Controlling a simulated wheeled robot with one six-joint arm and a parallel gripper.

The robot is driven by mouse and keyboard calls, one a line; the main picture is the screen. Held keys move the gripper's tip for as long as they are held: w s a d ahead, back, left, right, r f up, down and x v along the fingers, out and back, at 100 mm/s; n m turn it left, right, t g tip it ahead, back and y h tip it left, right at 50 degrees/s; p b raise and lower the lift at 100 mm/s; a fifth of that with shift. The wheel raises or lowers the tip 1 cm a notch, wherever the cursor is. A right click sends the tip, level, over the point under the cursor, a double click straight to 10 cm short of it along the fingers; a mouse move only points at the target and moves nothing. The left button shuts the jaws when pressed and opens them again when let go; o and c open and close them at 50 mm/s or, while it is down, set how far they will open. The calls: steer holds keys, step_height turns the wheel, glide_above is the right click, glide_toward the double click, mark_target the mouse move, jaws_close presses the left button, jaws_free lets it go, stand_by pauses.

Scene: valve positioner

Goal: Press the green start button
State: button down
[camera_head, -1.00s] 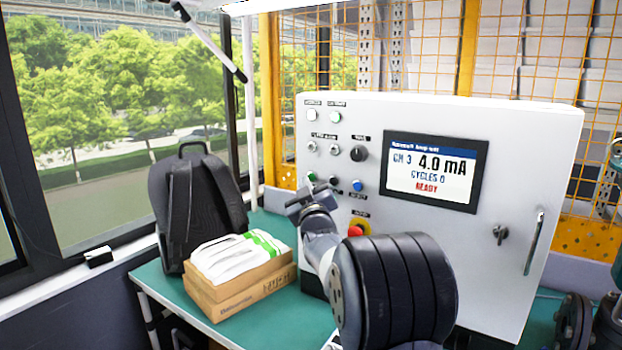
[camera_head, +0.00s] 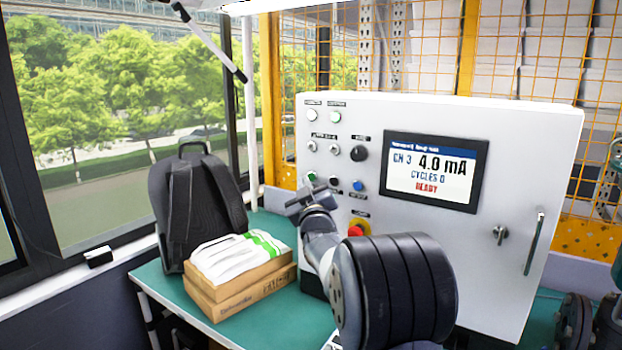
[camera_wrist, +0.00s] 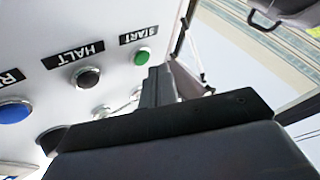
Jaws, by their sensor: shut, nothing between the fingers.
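The green start button (camera_wrist: 142,56) sits on the white panel under the START label in the wrist view. In the head view it is a small green spot (camera_head: 311,176) at the panel's lower left, just above my gripper (camera_head: 306,192). My gripper also shows in the wrist view (camera_wrist: 156,82), with its fingers shut and empty. The tips appear close to the button, but I see no clear contact and cannot tell the exact gap.
Beside START are the black HALT button (camera_wrist: 86,77) and a blue button (camera_wrist: 14,111). A red emergency knob (camera_head: 356,230) lies right of my wrist. The screen (camera_head: 432,172) reads READY, CYCLES 0. A box (camera_head: 240,287) and backpack (camera_head: 190,200) stand left.

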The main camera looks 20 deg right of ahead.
stand_by(0.3)
steer(key=shift+w+d+b, duration=0.25)
steer(key=shift+d+b, duration=0.05)
steer(key=shift+d, duration=0.05)
steer(key=shift+w+d, duration=0.2)
steer(key=shift+d, duration=0.1)
stand_by(0.7)
steer(key=shift+a+b, duration=0.1)
steer(key=shift+b, duration=0.25)
steer(key=shift+s+a+b, duration=0.45)
steer(key=shift+a+b, duration=0.1)
steer(key=s+a+b, duration=0.1)
steer(key=a+b, duration=0.1)
steer(key=s+a+b, duration=0.1)
steer(key=a, duration=0.1)
steer(key=shift+s+a, duration=0.1)
steer(key=shift+s, duration=0.25)
